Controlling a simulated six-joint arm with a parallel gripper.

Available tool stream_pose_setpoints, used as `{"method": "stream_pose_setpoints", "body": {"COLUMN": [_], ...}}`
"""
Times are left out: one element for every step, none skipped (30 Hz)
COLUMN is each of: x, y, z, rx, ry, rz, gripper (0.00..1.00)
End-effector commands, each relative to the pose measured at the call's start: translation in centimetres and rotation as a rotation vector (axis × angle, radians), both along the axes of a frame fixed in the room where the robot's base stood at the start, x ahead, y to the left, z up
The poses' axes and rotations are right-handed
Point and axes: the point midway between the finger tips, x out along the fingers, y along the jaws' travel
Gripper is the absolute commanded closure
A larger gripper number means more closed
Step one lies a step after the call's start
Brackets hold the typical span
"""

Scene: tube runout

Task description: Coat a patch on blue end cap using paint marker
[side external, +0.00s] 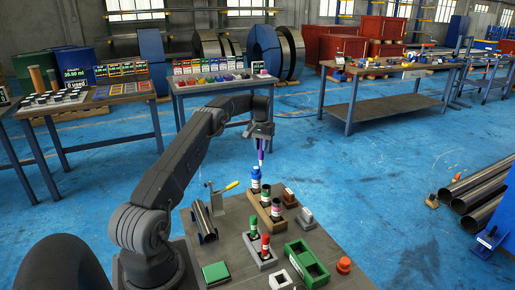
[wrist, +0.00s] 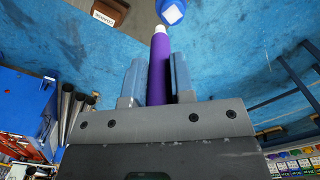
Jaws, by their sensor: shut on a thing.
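My gripper (side external: 261,138) is shut on a purple paint marker (side external: 261,153) and holds it tip down above the bench. In the wrist view, the purple marker (wrist: 160,70) stands between my two fingers (wrist: 157,85), its pale tip pointing toward the blue end cap (wrist: 172,14). That cap carries a white square patch on its face and is partly cut off by the picture's top edge. In the side view, a blue piece that appears to be this cap (side external: 256,172) stands just below the marker. I cannot tell whether the tip touches it.
A wooden block (side external: 265,215) holds upright markers. A grey block (side external: 260,257) holds red and green ones. A metal tube (side external: 203,221) lies in a cradle at left, near a yellow-handled tool (side external: 231,186). A green tray (side external: 306,263) and orange knob (side external: 344,265) are at front right.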

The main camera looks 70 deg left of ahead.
Motion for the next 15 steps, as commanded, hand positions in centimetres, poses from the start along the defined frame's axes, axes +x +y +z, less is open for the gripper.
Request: {"method": "stream_pose_setpoints", "body": {"x": [0.1, 0.1, 0.1, 0.1, 0.1, 0.1, 0.1, 0.1, 0.1, 0.1, 0.1, 0.1, 0.1, 0.1, 0.1], "y": [0.1, 0.1, 0.1, 0.1, 0.1, 0.1, 0.1, 0.1, 0.1, 0.1, 0.1, 0.1, 0.1, 0.1, 0.1], "z": [1.1, 1.3, 1.7, 2.0, 2.3, 2.6, 2.9, 3.2, 3.5, 3.8, 4.1, 4.4, 4.7, 5.0, 5.3], "rx": [0.006, 0.005, 0.006, 0.006, 0.006, 0.006, 0.006, 0.006, 0.006, 0.006, 0.006, 0.006, 0.006, 0.006, 0.007], "ry": [-0.006, -0.005, -0.006, -0.006, -0.006, -0.006, -0.006, -0.006, -0.006, -0.006, -0.006, -0.006, -0.006, -0.006, -0.007], "rz": [0.000, 0.000, 0.000, 0.000, 0.000, 0.000, 0.000, 0.000, 0.000, 0.000, 0.000, 0.000, 0.000, 0.000, 0.000], "gripper": [1.00, 1.00, 1.00, 1.00, 1.00, 1.00, 1.00, 1.00, 1.00, 1.00, 1.00, 1.00, 1.00, 1.00, 1.00]}}
